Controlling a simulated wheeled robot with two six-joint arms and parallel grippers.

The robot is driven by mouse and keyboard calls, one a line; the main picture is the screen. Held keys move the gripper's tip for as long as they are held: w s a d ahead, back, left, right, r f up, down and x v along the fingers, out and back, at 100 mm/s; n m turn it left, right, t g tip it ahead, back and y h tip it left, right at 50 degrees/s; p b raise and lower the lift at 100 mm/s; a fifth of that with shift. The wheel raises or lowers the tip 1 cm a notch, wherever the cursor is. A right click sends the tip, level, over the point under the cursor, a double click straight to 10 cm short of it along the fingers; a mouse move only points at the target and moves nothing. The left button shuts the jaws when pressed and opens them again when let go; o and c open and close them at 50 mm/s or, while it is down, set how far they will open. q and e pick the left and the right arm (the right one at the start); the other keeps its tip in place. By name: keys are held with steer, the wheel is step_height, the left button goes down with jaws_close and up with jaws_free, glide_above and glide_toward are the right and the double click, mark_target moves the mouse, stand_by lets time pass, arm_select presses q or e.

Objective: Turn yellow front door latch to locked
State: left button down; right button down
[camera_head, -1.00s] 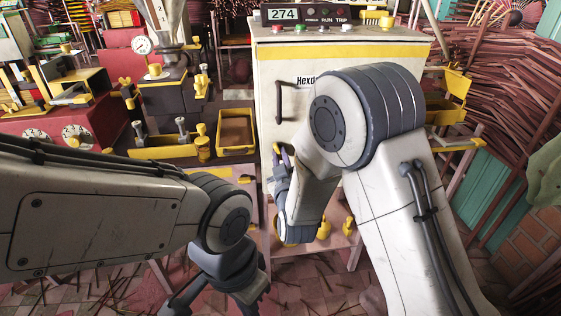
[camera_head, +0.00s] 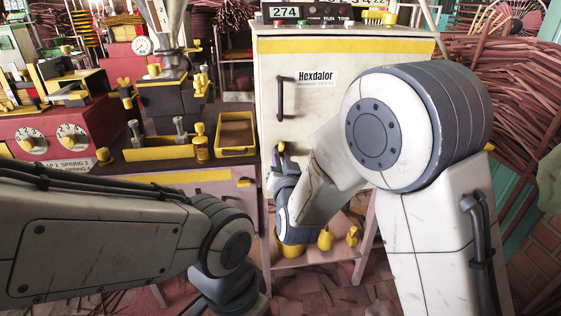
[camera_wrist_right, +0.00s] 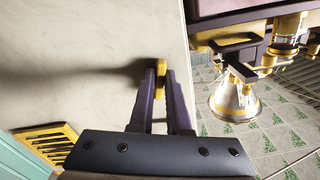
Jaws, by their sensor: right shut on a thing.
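The yellow latch (camera_wrist_right: 161,66) is on the pale front door of the Hexdalor cabinet (camera_head: 345,55), near the door's edge. In the right wrist view my right gripper (camera_wrist_right: 160,75) has its two purple fingers closed around the latch, with the latch's yellow end showing between the tips. In the head view my right gripper (camera_head: 278,155) is small and partly hidden by my own arm, at the left side of the door below the dark handle (camera_head: 281,98). The latch cannot be made out there. My left gripper (camera_head: 228,298) is low at the bottom edge, its fingertips cut off.
A yellow tray (camera_head: 237,150) stands on the bench left of the cabinet. A red machine with white dials (camera_head: 52,138) is further left. Yellow fittings (camera_head: 325,238) sit on the low shelf under the cabinet. Bundles of sticks (camera_head: 490,70) fill the right side.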

steer(key=shift+m, duration=0.3)
steer(key=c, duration=0.9)
jaws_free()
steer(key=shift+s+d+b, duration=0.25)
steer(key=shift+s+b, duration=1.25)
steer(key=shift+s, duration=0.25)
steer(key=shift+s+d+b, duration=0.25)
steer(key=shift+s+b, duration=1.25)
steer(key=shift+s, duration=0.2)
steer(key=shift+s+d+b, duration=0.25)
steer(key=shift+s+b, duration=1.25)
steer(key=shift+s, duration=0.25)
